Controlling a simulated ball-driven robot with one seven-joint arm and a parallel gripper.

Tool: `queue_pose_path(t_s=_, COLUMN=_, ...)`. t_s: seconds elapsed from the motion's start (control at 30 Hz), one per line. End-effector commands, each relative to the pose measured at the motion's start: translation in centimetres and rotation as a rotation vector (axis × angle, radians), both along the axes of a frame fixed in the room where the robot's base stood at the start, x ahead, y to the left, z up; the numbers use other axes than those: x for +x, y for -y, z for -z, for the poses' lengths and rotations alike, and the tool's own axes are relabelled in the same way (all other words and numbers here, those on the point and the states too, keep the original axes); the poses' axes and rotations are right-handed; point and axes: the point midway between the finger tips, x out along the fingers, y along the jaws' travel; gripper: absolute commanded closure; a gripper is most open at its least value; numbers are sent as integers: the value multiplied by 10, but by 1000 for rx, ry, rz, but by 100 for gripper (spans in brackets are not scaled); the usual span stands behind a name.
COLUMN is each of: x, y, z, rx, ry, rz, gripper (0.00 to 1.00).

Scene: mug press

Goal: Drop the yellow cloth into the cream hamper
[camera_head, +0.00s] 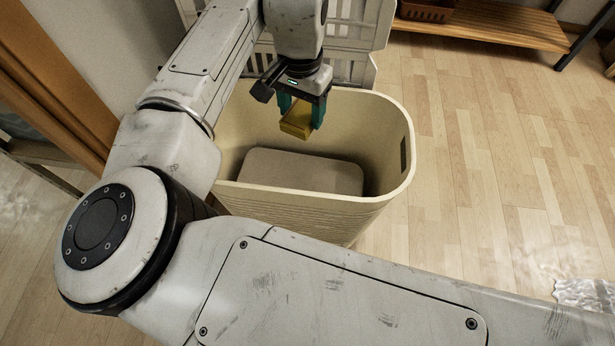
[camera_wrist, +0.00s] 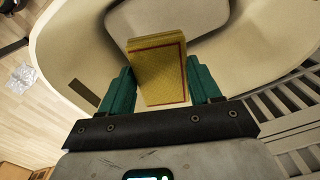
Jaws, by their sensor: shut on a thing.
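The yellow cloth (camera_head: 297,119) is a folded block, held between the green fingers of my gripper (camera_head: 302,112). It hangs over the open mouth of the cream hamper (camera_head: 392,183) in the head view. In the wrist view the cloth (camera_wrist: 157,70) shows a thin red border line and sits between both fingertips (camera_wrist: 158,88). The hamper's rim (camera_wrist: 60,75) curves around it there, with the hamper floor below. The gripper is shut on the cloth. The near left part of the hamper is hidden by my arm in the head view.
A pale slatted rack (camera_head: 385,30) stands behind the hamper. A low wooden bench (camera_head: 490,28) with a brown basket (camera_head: 427,10) is at the back right. A crumpled whitish thing (camera_head: 585,294) lies on the floor at right. The wooden floor (camera_head: 480,150) right of the hamper is clear.

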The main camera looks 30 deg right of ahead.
Motion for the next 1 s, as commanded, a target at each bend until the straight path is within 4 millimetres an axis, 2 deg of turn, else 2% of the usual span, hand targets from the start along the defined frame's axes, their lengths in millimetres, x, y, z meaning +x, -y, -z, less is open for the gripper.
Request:
queue_pose_path(t_s=0.27, x=0, y=0, z=12, rx=1, ry=1, rz=0, gripper=71)
queue_pose_path(t_s=0.7, x=0, y=0, z=54, rx=2, ry=1, rz=0, gripper=71)
queue_pose_path(t_s=1.0, x=0, y=0, z=60, rx=0, ry=0, rz=0, gripper=71)
